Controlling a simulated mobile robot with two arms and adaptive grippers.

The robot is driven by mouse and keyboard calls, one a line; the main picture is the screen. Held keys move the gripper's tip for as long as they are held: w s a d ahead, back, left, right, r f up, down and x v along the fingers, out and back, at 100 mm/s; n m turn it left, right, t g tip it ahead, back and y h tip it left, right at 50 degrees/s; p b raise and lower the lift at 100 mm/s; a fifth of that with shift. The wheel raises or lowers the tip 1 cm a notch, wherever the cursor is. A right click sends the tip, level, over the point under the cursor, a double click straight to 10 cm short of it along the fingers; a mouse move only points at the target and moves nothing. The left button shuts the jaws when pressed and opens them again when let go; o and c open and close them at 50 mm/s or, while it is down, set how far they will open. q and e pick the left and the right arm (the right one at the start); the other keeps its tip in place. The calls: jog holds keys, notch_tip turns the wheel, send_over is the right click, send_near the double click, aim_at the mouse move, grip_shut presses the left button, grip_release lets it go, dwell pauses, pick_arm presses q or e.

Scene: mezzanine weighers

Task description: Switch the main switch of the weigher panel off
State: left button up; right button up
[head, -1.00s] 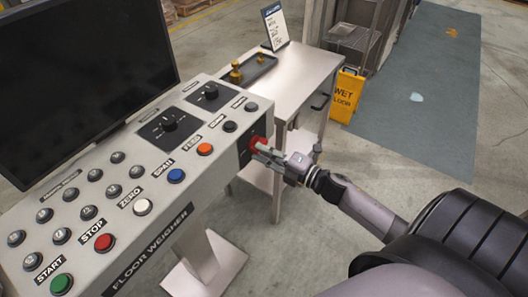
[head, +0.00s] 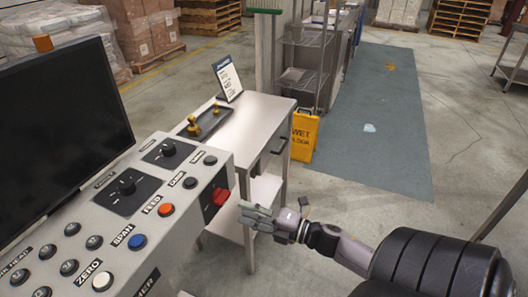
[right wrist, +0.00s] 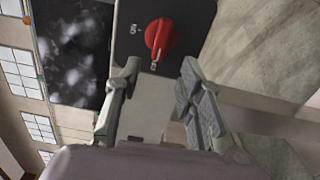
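The main switch is a red rotary knob (head: 221,196) on a dark plate at the right end of the weigher panel (head: 190,212). In the right wrist view the knob (right wrist: 161,37) lies lengthwise toward a small mark at the plate's lower edge, too small to read surely; an "ON" mark is at its left. My right gripper (head: 246,212) is just right of the knob, apart from it. In the right wrist view my right gripper (right wrist: 160,82) has its fingers spread with nothing between them. My left gripper is out of view.
The panel has a dark screen (head: 60,120), black dials and several coloured buttons. Behind it stands a steel table (head: 255,125) with a tray of brass weights (head: 207,120) and a sign. Floor to the right is mostly clear.

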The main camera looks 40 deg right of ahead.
jog(key=v, duration=0.5)
jog(key=shift+s+d, duration=0.1)
jog(key=shift+s, duration=0.15)
jog(key=shift+f, duration=0.1)
